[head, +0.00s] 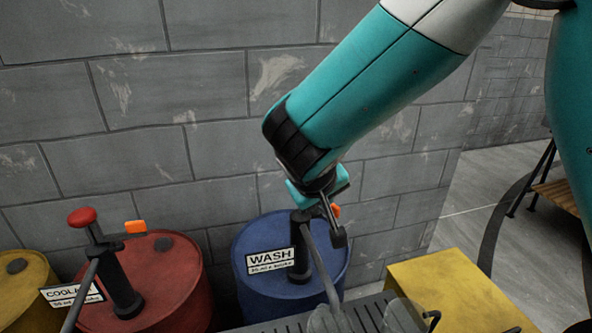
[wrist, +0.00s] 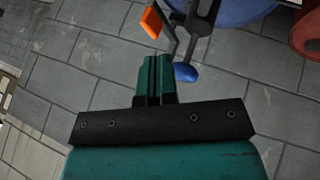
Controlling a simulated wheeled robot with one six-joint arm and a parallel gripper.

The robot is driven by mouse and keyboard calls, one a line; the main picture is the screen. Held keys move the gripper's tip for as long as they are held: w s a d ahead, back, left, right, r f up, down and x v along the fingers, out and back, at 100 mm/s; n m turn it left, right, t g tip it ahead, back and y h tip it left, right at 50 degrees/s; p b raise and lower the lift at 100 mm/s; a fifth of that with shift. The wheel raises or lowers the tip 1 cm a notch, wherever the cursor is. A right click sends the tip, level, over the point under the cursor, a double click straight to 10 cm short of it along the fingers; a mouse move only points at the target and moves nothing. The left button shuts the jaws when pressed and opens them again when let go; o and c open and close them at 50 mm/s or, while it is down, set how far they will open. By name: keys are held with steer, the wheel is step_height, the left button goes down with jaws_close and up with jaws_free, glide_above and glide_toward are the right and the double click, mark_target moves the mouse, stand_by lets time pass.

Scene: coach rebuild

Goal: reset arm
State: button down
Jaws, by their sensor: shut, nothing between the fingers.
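My teal arm reaches down from the upper right in the head view. My gripper (head: 318,188) is in front of the top of the pump on the blue drum (head: 262,242), which carries a WASH label (head: 270,260). In the wrist view my gripper (wrist: 154,62) has its teal fingers closed together with nothing between them. Whether the fingers touch the pump I cannot tell.
A red drum (head: 172,285) with a COOLANT-type label and a red-knobbed pump (head: 82,217) stands left, beside a yellow drum (head: 20,285). A dark slatted grate (head: 290,325) and yellow box (head: 450,290) are in front. A block wall (head: 150,120) stands behind.

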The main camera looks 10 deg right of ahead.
steer(key=s+r+n+g+y, duration=0.2)
steer(key=s+r+g+y, duration=0.1)
steer(key=s, duration=0.9)
steer(key=s+a+r+n+g+y, duration=0.1)
steer(key=s+r+n+g+y, duration=0.1)
steer(key=s, duration=1)
step_height(320, 180, up, 2)
steer(key=g+y, duration=0.1)
steer(key=y, duration=0.2)
steer(key=shift+n, duration=0.4)
steer(key=shift+s+r, duration=0.1)
